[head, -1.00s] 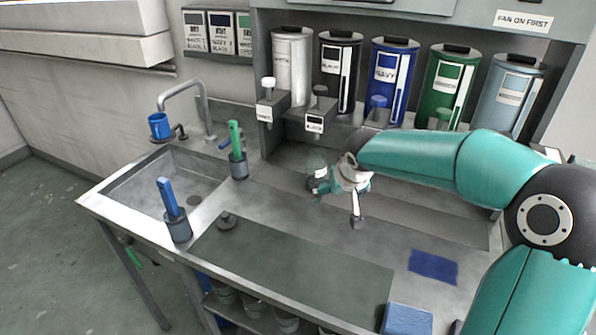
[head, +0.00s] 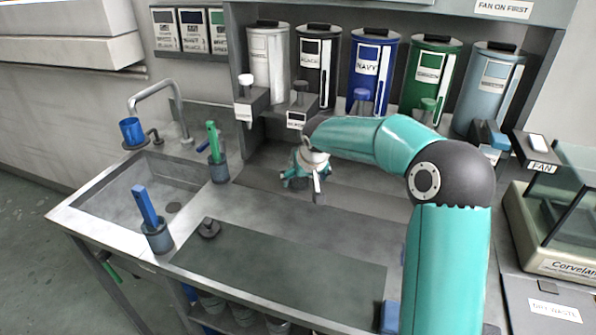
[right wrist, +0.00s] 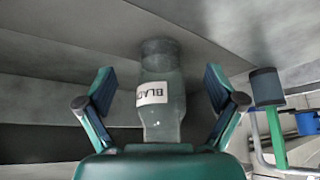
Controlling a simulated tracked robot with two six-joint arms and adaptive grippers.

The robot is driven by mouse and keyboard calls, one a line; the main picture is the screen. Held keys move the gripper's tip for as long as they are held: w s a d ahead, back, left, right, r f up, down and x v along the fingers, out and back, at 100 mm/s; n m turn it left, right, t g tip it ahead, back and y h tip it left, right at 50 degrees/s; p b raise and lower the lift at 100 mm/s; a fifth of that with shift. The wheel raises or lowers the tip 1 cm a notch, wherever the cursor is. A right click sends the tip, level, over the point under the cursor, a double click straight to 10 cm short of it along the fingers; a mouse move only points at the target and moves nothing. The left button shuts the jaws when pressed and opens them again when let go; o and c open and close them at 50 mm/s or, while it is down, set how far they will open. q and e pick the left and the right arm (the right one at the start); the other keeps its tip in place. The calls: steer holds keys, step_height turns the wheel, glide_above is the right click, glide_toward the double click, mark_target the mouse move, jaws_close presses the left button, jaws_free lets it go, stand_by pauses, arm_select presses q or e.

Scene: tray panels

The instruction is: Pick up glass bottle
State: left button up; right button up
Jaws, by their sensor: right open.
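A clear glass bottle (right wrist: 165,118) with a white label reading "BLA" shows in the right wrist view, between the two fingers of my right gripper (right wrist: 160,82). The fingers are spread, with a gap on each side of the bottle. In the head view my right gripper (head: 297,177) is low over the steel counter, in front of the dispensers. It hides most or all of the bottle there. My left gripper is not in view.
Several coloured dispensers (head: 373,70) stand along the back shelf. A cup with a green-handled brush (head: 217,160) and one with a blue handle (head: 157,236) stand by the sink (head: 125,192). A glass-sided scale (head: 560,225) is at the right. The front counter is mostly clear.

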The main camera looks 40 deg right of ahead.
steer(key=w+d, duration=0.1)
steer(key=w+d+p, duration=0.1)
steer(key=w, duration=0.1)
steer(key=shift+w, duration=0.1)
steer(key=shift+w+d+f, duration=0.15)
steer(key=shift+w+f, duration=0.2)
steer(key=shift+f, duration=0.25)
steer(key=shift+c, duration=0.2)
steer(key=c, duration=1.5)
steer(key=shift+c, duration=0.2)
steer(key=shift+r, duration=0.1)
